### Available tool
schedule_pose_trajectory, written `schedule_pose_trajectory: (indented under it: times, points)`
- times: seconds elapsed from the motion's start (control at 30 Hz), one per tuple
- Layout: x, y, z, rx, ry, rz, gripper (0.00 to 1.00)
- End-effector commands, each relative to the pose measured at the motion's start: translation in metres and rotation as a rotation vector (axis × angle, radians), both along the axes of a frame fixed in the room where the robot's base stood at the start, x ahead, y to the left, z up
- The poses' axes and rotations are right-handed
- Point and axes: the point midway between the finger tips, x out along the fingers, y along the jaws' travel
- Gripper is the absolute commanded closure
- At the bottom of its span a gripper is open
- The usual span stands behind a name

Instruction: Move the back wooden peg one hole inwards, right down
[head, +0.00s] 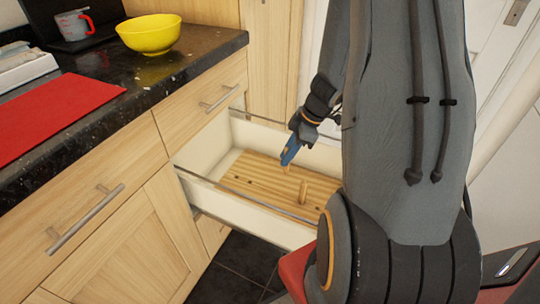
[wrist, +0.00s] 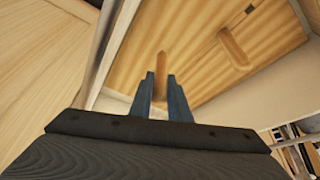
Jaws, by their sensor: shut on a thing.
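My gripper (head: 288,161) is over the open drawer, its blue fingers shut on the back wooden peg (head: 287,170). In the wrist view the peg (wrist: 161,66) sticks out beyond the fingertips (wrist: 161,85). The fingers hide its upper part, and I cannot tell whether its lower end is in a hole or above the board. The other wooden peg (head: 303,192) stands upright in the pegboard (head: 262,178), nearer the front; it also shows in the wrist view (wrist: 233,47). The grooved pegboard lies in the drawer, with a few dark holes visible.
The drawer's pale walls (head: 245,209) surround the board, with metal rails along the sides. The dark countertop (head: 130,70) at left carries a yellow bowl (head: 150,34), a red mat (head: 62,105) and a measuring cup (head: 73,25). My arm hides the right side.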

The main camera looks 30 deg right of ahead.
Motion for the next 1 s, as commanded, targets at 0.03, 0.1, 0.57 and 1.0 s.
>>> schedule_pose_trajectory:
  times: [0.03, 0.1, 0.57, 1.0]
  points:
    - [-0.002, -0.004, 0.000, 0.000, 0.000, -0.002, 1.00]
    - [-0.004, -0.008, 0.001, 0.000, 0.000, -0.002, 1.00]
    - [-0.005, -0.010, 0.016, 0.001, 0.000, -0.001, 1.00]
    - [-0.005, -0.010, 0.032, 0.000, -0.001, 0.000, 1.00]
